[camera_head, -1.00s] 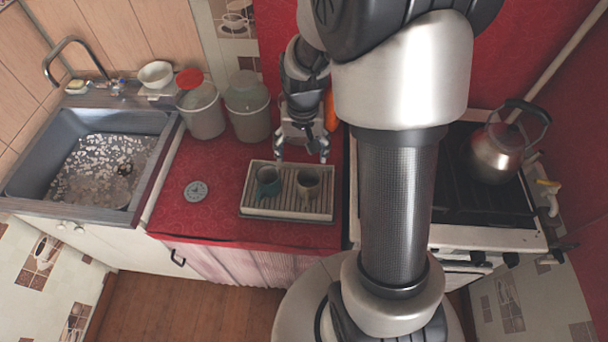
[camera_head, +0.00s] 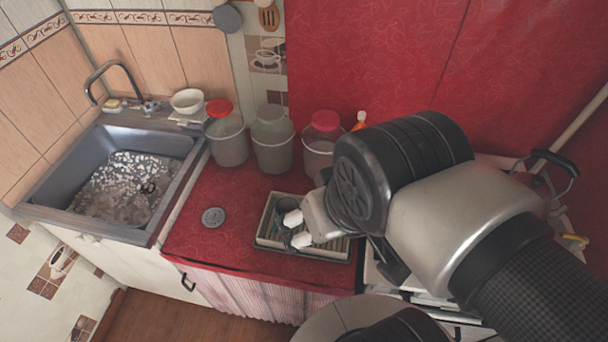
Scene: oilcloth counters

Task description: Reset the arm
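My arm fills the right of the view. My gripper (camera_head: 297,228) is at the left end of the arm, in front of the drying tray in the picture. Its two pale fingertips are apart, and nothing shows between them. The tray (camera_head: 262,240) sits on the red counter. A dark teal mug (camera_head: 284,206) shows partly beside the upper fingertip. The gripper and arm cover much of the tray, and no second mug can be seen. I cannot tell how high the gripper is above the tray.
Three canisters (camera_head: 228,147) stand along the back of the red counter (camera_head: 225,190), with a bottle (camera_head: 360,121) beside them. A grey disc (camera_head: 213,217) lies left of the tray. The sink (camera_head: 125,185) is at left. A kettle handle (camera_head: 550,160) shows behind my arm.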

